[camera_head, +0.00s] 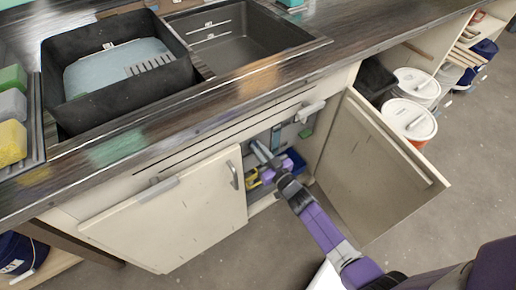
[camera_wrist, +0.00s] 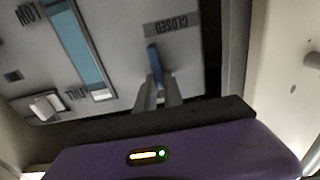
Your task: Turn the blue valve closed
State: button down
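The blue valve (camera_wrist: 153,58) shows as a narrow blue lever on a grey panel (camera_wrist: 120,50) in the wrist view. Its tip is close to the upside-down CLOSED label (camera_wrist: 172,25). My gripper (camera_wrist: 159,76) has its two fingers close together at the lever, and the lever's lower part lies between them. I cannot tell whether the fingers press on it. In the head view, my arm (camera_head: 325,228) reaches into the open cabinet under the counter. The valve cannot be made out there.
The right cabinet door (camera_head: 375,170) stands open beside my arm; the left door (camera_head: 180,215) is to the left. A black sink (camera_head: 235,45) and tub (camera_head: 70,110) are above. White-lidded buckets (camera_head: 410,118) stand at the right. A blue gauge strip (camera_wrist: 78,45) runs along the panel.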

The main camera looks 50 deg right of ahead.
jog(key=shift+a+f+n, duration=0.1)
jog(key=shift+n, duration=0.2)
jog(key=n+b, duration=0.3)
jog(key=n, duration=0.1)
jog(key=a+f+n+b, duration=0.1)
jog(key=n+b, duration=0.2)
jog(key=n, duration=0.2)
jog(key=a+n+b, duration=0.1)
jog(key=n+b, duration=0.2)
jog(key=n, duration=0.1)
jog(key=shift+w+f, duration=0.25)
jog(key=shift+f, duration=0.05)
jog(key=shift+f+n+b, duration=0.15)
jog(key=shift+n+b, duration=0.35)
jog(key=shift+n, duration=0.55)
jog(key=shift+f+n+b, duration=0.15)
jog(key=shift+n+b, duration=0.3)
jog(key=shift+n, duration=0.6)
jog(key=c, duration=1.5)
grip_release()
jog(key=shift+o, duration=0.2)
